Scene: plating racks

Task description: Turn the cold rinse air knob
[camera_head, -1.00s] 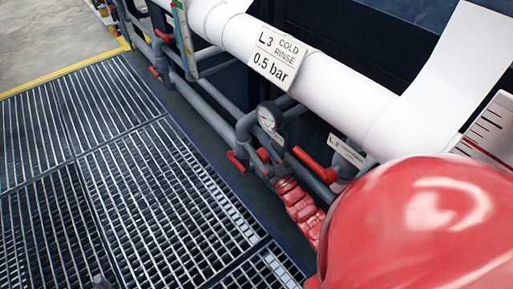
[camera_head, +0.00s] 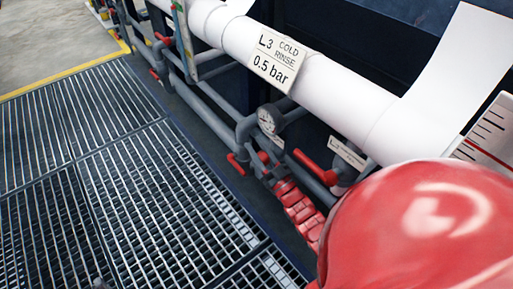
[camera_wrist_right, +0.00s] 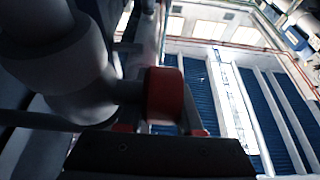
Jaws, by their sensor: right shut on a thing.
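The cold rinse air knob (camera_wrist_right: 165,95) is a red round knob on a short stem from a grey pipe fitting in the right wrist view. My right gripper (camera_wrist_right: 160,130) is shut on it, with red fingertips showing on both sides of its lower part. In the head view my right gripper (camera_head: 273,175) reaches low among the grey pipes, just below a round gauge (camera_head: 269,119). It is small there, and its grip on the knob is hard to make out. A sign (camera_head: 274,62) reading "L3 COLD RINSE 0.5 bar" hangs on the white pipe above. My left gripper is not in view.
Red lever handles (camera_head: 315,166) (camera_head: 237,164) stick out close to the gripper. A thick white pipe (camera_head: 335,95) runs above the grey pipework. Metal floor grating (camera_head: 110,180) lies open to the left. My red arm covers the lower right.

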